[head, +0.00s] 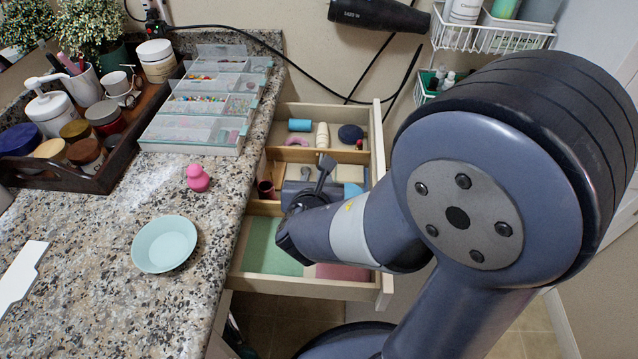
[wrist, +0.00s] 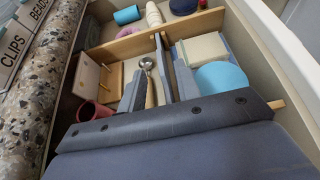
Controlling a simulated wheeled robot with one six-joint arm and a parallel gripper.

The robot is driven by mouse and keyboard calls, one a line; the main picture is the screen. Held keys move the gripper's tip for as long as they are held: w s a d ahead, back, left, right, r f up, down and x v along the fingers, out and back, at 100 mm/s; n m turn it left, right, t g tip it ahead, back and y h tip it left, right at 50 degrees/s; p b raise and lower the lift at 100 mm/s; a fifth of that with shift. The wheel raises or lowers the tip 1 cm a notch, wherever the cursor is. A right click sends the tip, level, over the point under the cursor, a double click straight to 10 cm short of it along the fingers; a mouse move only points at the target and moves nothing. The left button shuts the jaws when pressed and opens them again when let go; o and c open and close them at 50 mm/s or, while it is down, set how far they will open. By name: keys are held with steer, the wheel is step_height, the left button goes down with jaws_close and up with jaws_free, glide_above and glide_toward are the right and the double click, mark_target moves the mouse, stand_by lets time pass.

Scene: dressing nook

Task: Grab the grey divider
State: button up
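The grey divider (wrist: 162,68) looks like a thin upright strip in the open drawer's middle section. In the head view its upper end (head: 326,163) shows beside the fingers; its lower part is hidden. My gripper (wrist: 157,88) reaches down into the drawer, with its two dark fingers apart. The strip lies between them in the wrist view, closer to the right finger; I cannot tell if it touches. A metal scoop-like tool (wrist: 148,65) with a wooden handle also shows between the fingers.
Wooden partitions (wrist: 150,38) cross the drawer (head: 378,150). A cream block (wrist: 204,48) and a turquoise round item (wrist: 221,77) lie right of the fingers; a dark red cup (wrist: 94,110) lies left. The granite counter (head: 110,200) edges the drawer's left side.

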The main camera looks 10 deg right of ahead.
steer(key=shift+b+x, duration=0.3)
steer(key=shift+x, duration=1.1)
steer(key=shift+c, duration=0.3)
jaws_close()
